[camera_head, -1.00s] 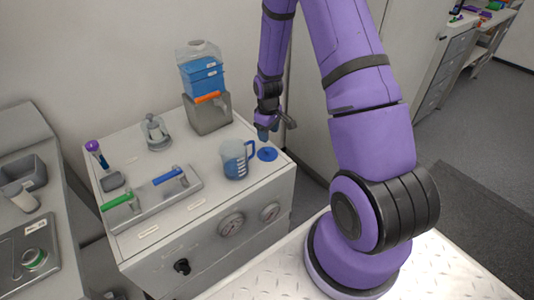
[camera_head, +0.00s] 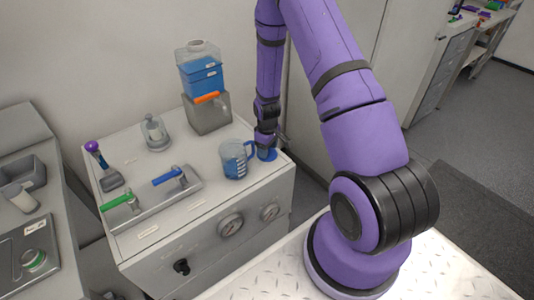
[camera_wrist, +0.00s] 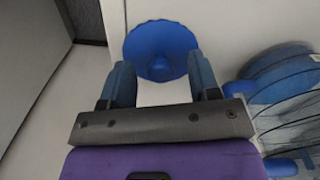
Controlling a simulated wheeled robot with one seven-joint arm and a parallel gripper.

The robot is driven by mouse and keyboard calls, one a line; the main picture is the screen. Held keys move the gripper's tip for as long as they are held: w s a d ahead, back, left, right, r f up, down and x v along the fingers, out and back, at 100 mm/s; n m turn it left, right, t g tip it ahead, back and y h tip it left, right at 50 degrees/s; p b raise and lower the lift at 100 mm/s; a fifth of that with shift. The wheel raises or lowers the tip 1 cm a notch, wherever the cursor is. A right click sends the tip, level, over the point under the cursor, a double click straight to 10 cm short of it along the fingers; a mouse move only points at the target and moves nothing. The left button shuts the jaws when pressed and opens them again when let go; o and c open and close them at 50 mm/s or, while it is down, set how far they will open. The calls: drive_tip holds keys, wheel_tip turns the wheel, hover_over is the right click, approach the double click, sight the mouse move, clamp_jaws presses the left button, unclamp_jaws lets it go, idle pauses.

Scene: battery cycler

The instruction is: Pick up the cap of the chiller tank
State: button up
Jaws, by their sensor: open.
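The cap (camera_head: 271,155) is a blue disc lying on the machine's top near its right edge. In the wrist view the cap (camera_wrist: 160,48) shows as a blue round shape with a scalloped rim, just beyond and between the fingertips. My gripper (camera_head: 264,148) is low over the cap in the head view and partly hides it. In the wrist view my gripper (camera_wrist: 160,72) has its two blue fingers apart with nothing between them. The chiller tank (camera_head: 202,72) is a clear container with blue liquid at the back, with an uncovered neck on top.
A blue-handled measuring jug (camera_head: 234,160) stands close left of my gripper; it fills the right of the wrist view (camera_wrist: 275,95). A plate with green and blue valve handles (camera_head: 160,196) is further left. A glass vessel (camera_head: 155,132) stands behind it. The machine top's right edge is close.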

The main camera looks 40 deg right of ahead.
drive_tip(key=c, duration=1)
drive_tip(key=shift+r, duration=0.15)
